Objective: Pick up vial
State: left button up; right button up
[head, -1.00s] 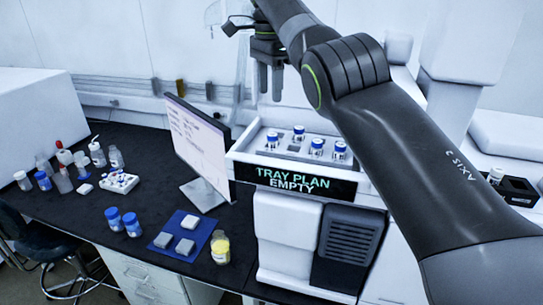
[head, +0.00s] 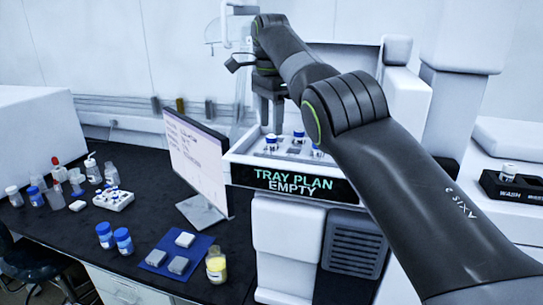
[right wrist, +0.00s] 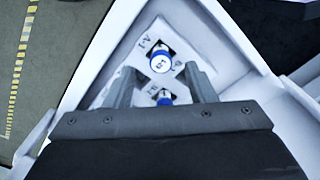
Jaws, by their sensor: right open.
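Blue-capped vials stand upright in a white autosampler tray (head: 237,152) above the "TRAY PLAN EMPTY" display. In the head view one vial (head: 271,142) is at the left, another (head: 298,137) is near the middle, and a third (head: 317,151) is partly hidden by my right arm. My right gripper (head: 270,122) points down over the tray's left part, open and empty. In the right wrist view one vial's white-topped blue cap (right wrist: 160,63) lies between and just beyond the fingertips (right wrist: 158,76). A second cap (right wrist: 165,97) shows nearer the palm. My left gripper is out of view.
The tray's raised walls surround the vials. A monitor (head: 196,160) stands close to the left of the tray. A black wash rack (head: 512,188) holding a vial is at the right. Bottles and a blue mat (head: 155,258) occupy the dark bench at left.

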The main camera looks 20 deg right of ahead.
aim_at(272, 137)
notch_tip(272, 137, down, 4)
jog(key=shift+w+d+r+b, duration=0.1)
jog(key=shift+r+b, duration=0.1)
jog(key=shift+b, duration=1.05)
jog(key=shift+r, duration=0.1)
jog(key=shift+c, duration=0.2)
jog(key=c, duration=1)
jog(key=shift+r, duration=0.1)
